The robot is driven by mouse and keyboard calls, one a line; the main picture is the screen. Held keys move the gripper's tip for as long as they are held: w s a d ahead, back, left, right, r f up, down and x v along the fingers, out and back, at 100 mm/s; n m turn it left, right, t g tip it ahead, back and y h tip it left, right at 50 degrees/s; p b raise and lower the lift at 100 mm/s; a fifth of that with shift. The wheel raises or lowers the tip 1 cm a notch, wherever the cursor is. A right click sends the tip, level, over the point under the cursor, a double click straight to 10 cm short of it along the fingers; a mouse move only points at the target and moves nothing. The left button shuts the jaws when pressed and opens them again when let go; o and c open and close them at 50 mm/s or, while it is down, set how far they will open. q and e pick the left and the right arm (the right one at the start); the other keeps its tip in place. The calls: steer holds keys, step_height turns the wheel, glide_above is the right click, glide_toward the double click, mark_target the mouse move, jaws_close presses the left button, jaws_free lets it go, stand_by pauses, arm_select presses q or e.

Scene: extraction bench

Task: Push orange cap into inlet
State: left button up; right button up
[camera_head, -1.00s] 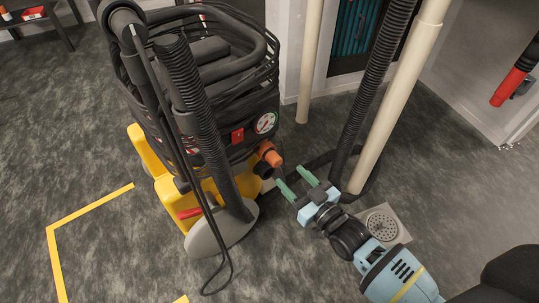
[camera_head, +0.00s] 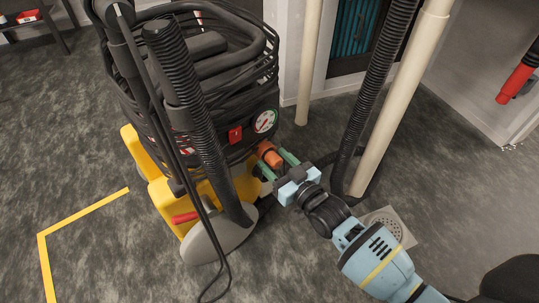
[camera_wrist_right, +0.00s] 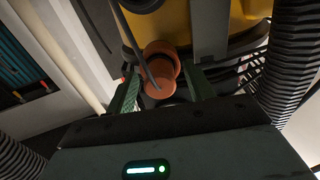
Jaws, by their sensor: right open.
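The orange cap (camera_head: 268,153) sits at the front of the black and yellow extraction machine (camera_head: 165,200), below the round gauge. In the right wrist view the orange cap (camera_wrist_right: 159,73) lies ahead, between and slightly beyond the green fingers. My right gripper (camera_head: 277,163) is open, with its fingers on either side of the cap; I cannot tell whether they touch it. A dark cable crosses in front of the cap in the wrist view. The inlet behind the cap is mostly hidden. My left gripper is not in view.
A thick black ribbed hose (camera_head: 187,105) stands left of the cap. Beige pipes (camera_head: 395,105) and another ribbed hose (camera_head: 378,85) rise behind my right arm. A floor drain (camera_head: 392,222) lies beside them. Open carpet is at the lower left.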

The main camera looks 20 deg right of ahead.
steer(key=shift+c, duration=0.4)
jaws_close()
steer(key=shift+s, duration=0.1)
steer(key=shift+s+d+p, duration=0.25)
steer(key=shift+s+p, duration=0.35)
steer(key=shift+s, duration=0.1)
steer(key=shift+p+v, duration=0.85)
steer(key=shift+v, duration=0.65)
steer(key=shift+p+v, duration=0.45)
steer(key=shift+v, duration=0.45)
step_height(320, 180, down, 10)
steer(key=b, duration=0.7)
steer(key=shift+w+r, duration=0.2)
steer(key=shift+w, duration=0.05)
